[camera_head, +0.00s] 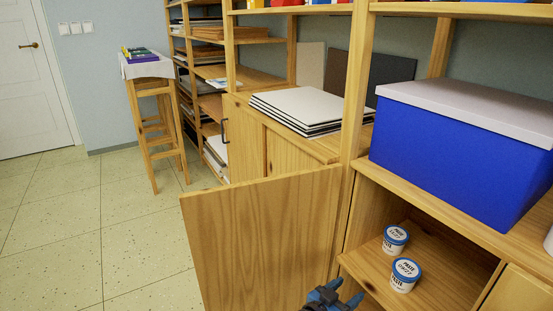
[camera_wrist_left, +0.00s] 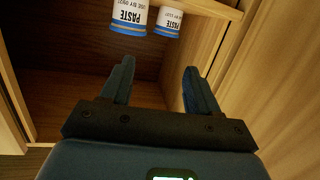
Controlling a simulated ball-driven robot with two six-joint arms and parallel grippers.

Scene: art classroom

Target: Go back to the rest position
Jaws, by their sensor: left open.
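My left gripper (camera_head: 333,291) shows at the bottom edge of the head view, next to the open cupboard door and in front of the cupboard opening. In the left wrist view its two fingers (camera_wrist_left: 158,85) are spread apart with nothing between them. Two white paste tubs with blue rims stand in the open compartment: one further back (camera_head: 396,238) and one nearer (camera_head: 404,273). Both tubs also show upside down at the top of the left wrist view, one larger (camera_wrist_left: 129,15) and one smaller (camera_wrist_left: 167,20), apart from the fingers. My right gripper is not in view.
The wooden cupboard door (camera_head: 262,240) stands open beside my left gripper. A blue box with a pale lid (camera_head: 450,150) sits on the shelf above the tubs. Stacked boards (camera_head: 297,108) lie on the shelf. A stool (camera_head: 152,115) stands further back. The tiled floor (camera_head: 80,230) at left is clear.

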